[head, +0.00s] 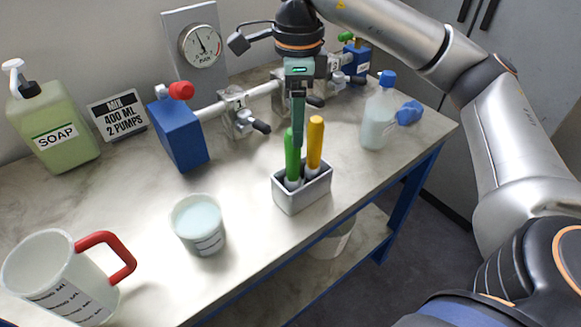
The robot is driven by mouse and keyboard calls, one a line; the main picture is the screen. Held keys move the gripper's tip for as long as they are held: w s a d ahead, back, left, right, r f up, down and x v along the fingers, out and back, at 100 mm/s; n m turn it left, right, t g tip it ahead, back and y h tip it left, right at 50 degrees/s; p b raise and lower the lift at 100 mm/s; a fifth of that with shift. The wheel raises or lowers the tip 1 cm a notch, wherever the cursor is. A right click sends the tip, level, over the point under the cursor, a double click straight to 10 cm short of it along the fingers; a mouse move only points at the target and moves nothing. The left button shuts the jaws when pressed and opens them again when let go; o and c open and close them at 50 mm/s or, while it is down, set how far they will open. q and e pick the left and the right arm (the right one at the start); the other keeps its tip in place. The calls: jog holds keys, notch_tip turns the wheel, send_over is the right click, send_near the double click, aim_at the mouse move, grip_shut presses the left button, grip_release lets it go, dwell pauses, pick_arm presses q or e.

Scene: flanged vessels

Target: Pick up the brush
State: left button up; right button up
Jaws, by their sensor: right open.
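Two brushes stand upright in a small grey holder (306,195) near the front edge of the bench. One has a green handle (290,158) and the other a yellow handle (315,140). Their lower ends are inside the holder, so I cannot see the bristles. My right gripper (298,143) is open and points down over the holder. Its fingers line up one behind the other, so the gap between them is hidden. They overlap the space between the two handles, close to the green one; contact cannot be told. My left gripper is not in view.
A cup of pale liquid (198,226) and a red-handled jug (62,282) stand to the left. A soap bottle (55,125), a sign (118,115), a valved pipe (210,110) and a gauge (201,46) are behind. A blue-capped bottle (377,120) stands right.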

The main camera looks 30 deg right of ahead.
aim_at(293, 155)
jog(key=f, duration=0.8)
jog(key=shift+a, duration=0.3)
grip_shut()
